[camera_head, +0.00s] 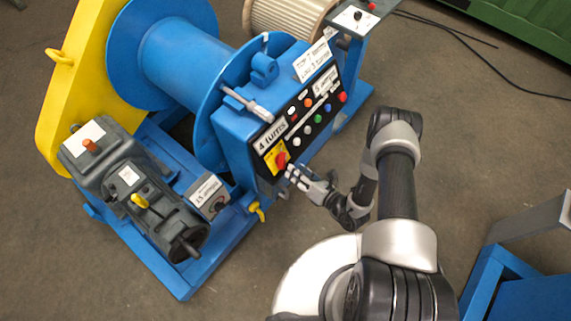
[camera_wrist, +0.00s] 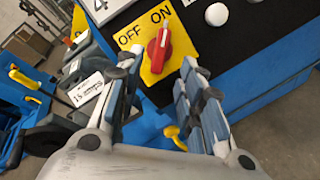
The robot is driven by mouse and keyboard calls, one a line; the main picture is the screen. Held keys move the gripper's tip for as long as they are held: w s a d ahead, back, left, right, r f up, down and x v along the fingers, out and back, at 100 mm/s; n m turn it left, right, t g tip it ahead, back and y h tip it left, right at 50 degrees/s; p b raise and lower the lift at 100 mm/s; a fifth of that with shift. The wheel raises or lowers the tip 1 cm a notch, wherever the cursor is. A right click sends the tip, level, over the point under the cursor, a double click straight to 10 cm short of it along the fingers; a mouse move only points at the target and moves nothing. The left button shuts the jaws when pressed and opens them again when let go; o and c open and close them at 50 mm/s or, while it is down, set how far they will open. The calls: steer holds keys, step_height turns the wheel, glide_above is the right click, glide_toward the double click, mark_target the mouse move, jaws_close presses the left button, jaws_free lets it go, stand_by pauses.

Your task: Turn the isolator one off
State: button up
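The isolator is a red rotary knob (camera_wrist: 160,48) on a yellow plate (camera_wrist: 185,45) marked OFF and ON. Its handle stands nearly upright in the wrist view, upper end towards ON. In the head view the red knob (camera_head: 282,160) is at the lower left of the black control panel (camera_head: 299,117). My gripper (camera_wrist: 158,75) is open, with one finger on each side below the knob in the wrist view. Nothing is between the fingers, and I cannot tell whether they touch the plate. In the head view my gripper (camera_head: 296,174) is just right of and below the knob.
Several coloured buttons are on the panel, and a white button (camera_wrist: 217,14) sits right of the isolator. A grey labelled box (camera_head: 207,195) and a motor (camera_head: 150,195) stand left. A yellow valve handle (camera_wrist: 175,137) is below. The floor (camera_head: 480,130) at right is mostly clear.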

mark_target(285, 163)
steer(key=b+x, duration=0.1)
steer(key=x, duration=0.6)
steer(key=shift+c, duration=0.5)
jaws_close()
